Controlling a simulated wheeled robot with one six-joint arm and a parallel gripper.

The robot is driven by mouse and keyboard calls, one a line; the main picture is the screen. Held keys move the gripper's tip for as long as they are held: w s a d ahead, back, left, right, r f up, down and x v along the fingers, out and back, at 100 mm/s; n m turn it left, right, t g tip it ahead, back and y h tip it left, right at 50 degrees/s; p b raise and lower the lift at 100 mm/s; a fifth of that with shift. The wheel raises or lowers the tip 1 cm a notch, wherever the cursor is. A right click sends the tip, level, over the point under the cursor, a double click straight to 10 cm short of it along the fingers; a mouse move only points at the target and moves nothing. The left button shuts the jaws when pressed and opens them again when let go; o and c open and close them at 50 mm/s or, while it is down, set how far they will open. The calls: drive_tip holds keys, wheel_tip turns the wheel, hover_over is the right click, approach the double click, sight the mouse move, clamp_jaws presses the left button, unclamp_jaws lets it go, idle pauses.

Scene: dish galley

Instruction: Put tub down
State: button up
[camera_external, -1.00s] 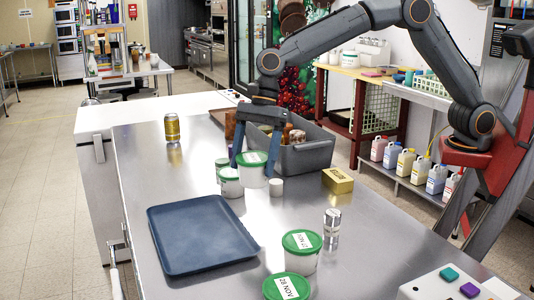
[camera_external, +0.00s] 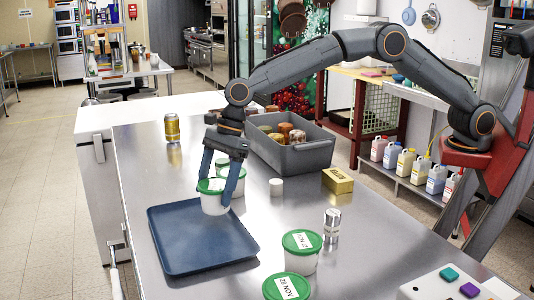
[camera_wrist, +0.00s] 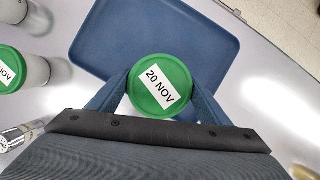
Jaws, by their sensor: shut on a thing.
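My gripper (camera_external: 222,170) is shut on a white tub (camera_external: 214,204) with a green lid. In the wrist view the held tub (camera_wrist: 160,86) has a label reading "20 NOV" between my blue fingers. In the external view the tub is at the far edge of the dark blue tray (camera_external: 205,245), overlapping it in the picture. I cannot tell whether its base touches the tray. The tray (camera_wrist: 200,30) is otherwise empty and lies flat on the steel counter.
Two green-lidded tubs (camera_external: 301,250) (camera_external: 287,287) stand at the near right. Another white tub is partly hidden behind my gripper. A gold can (camera_external: 172,128), grey bin (camera_external: 300,150) of jars, yellow box (camera_external: 337,180), small white cylinder (camera_external: 276,187) and shaker (camera_external: 332,222) stand around.

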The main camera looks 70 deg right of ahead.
drive_tip(key=shift+f+p, duration=0.45)
drive_tip(key=shift+f, duration=1.3)
drive_tip(key=o, duration=1.3)
drive_tip(key=shift+f, duration=0.15)
drive_tip(key=b+v, duration=0.2)
drive_tip(key=v, duration=1)
drive_tip(key=shift+s+d+b, duration=0.1)
drive_tip(key=shift+b, duration=0.3)
